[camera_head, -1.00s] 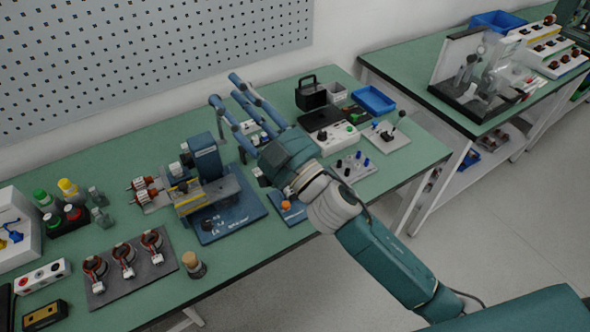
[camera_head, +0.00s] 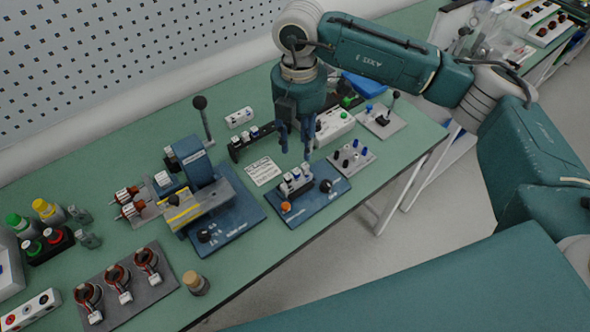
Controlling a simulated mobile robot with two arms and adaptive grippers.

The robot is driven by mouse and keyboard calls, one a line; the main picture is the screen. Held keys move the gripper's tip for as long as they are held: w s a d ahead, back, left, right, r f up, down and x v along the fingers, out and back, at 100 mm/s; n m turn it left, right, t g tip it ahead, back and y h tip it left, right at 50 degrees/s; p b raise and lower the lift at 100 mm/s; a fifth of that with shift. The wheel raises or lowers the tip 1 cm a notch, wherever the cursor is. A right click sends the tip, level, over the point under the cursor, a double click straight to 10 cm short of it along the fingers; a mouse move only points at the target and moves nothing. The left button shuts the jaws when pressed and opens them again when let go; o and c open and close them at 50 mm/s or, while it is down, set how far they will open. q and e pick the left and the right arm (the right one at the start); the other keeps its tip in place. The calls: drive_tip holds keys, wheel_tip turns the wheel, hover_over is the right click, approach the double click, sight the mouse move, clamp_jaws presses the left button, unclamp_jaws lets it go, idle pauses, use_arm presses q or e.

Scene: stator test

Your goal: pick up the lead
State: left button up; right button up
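My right gripper (camera_head: 296,148) points straight down over the middle of the bench. Its dark blue fingers are apart, with nothing visible between them. Below its fingertips is a blue test unit (camera_head: 328,196) with an orange button, a black knob and a group of small white and blue plugs (camera_head: 295,181). A dark rack (camera_head: 242,148) with small white and blue pieces stands just left of the gripper, partly hidden by it. I cannot tell which piece is the lead. My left gripper is out of view.
A blue lever fixture (camera_head: 212,190) stands left of the gripper. A plate with black and blue posts (camera_head: 351,157) and a joystick box (camera_head: 382,117) stand to the right. Stators lie on a dark mat (camera_head: 133,290) at front left. A white card (camera_head: 262,171) lies flat.

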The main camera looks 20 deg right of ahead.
sight(297, 171)
wheel_tip(297, 171, down, 4)
drive_tip(key=shift+r+p, duration=0.2)
drive_tip(key=shift+p, duration=0.15)
drive_tip(key=shift+a+f+p, duration=0.1)
drive_tip(key=shift+f+p, duration=0.4)
drive_tip(key=shift+f, duration=0.05)
drive_tip(key=f, duration=0.1)
drive_tip(key=f+p, duration=0.1)
drive_tip(key=f, duration=0.1)
drive_tip(key=shift+s+a+f+p, duration=0.15)
drive_tip(key=shift+s+f+p, duration=0.05)
drive_tip(key=shift+f+p, duration=0.1)
drive_tip(key=shift+s+f, duration=0.2)
drive_tip(key=shift+f, duration=0.3)
drive_tip(key=shift+w, duration=0.25)
drive_tip(key=shift+c, duration=0.8)
drive_tip(key=c, duration=0.7)
drive_tip(key=shift+r, duration=0.1)
drive_tip(key=shift+c, duration=0.2)
